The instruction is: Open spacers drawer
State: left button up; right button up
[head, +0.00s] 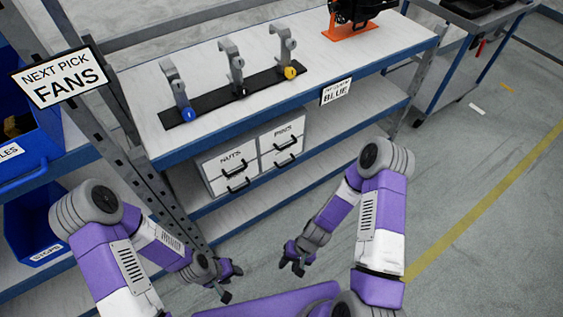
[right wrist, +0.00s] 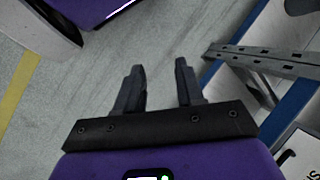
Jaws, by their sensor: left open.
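A white drawer cabinet (head: 207,180) stands on the shelf below the top of the bench. It has drawers with dark handles in two columns. The upper drawers read NUTS (head: 229,160) and PINS (head: 285,130). Two lower drawers (head: 236,183) (head: 283,157) show handles, but I cannot read any label on them, so I cannot tell which is spacers. All look shut. My left gripper (head: 232,282) is open and empty, in front of and below the cabinet. My right gripper (head: 291,264) is open and empty, to its right; its spread fingers show in the right wrist view (right wrist: 160,88).
The blue-edged bench (head: 200,52) carries a black rack with several grey hooks (head: 236,66) and an orange-based device (head: 350,25). Blue bins (head: 38,160) stand at left beside a metal upright (head: 140,165). A cart (head: 460,50) stands at right.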

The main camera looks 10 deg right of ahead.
jog(key=w+a+r+m+t+y+p, duration=0.25)
jog(key=w+m+t+y, duration=0.35)
jog(key=w, duration=1)
jog(key=w+d+r+m+t+h+p, duration=0.15)
jog(key=w+d+m+t+h, duration=0.3)
jog(key=w+d+t, duration=0.75)
jog(key=w+b, duration=0.1)
jog(key=w, duration=0.2)
jog(key=w+f+g+b, duration=0.1)
jog(key=w, duration=0.2)
jog(key=w+g+h+b, duration=0.1)
jog(key=w+b, duration=0.1)
jog(key=w, duration=0.1)
jog(key=shift+a+f, duration=0.25)
grip_shut()
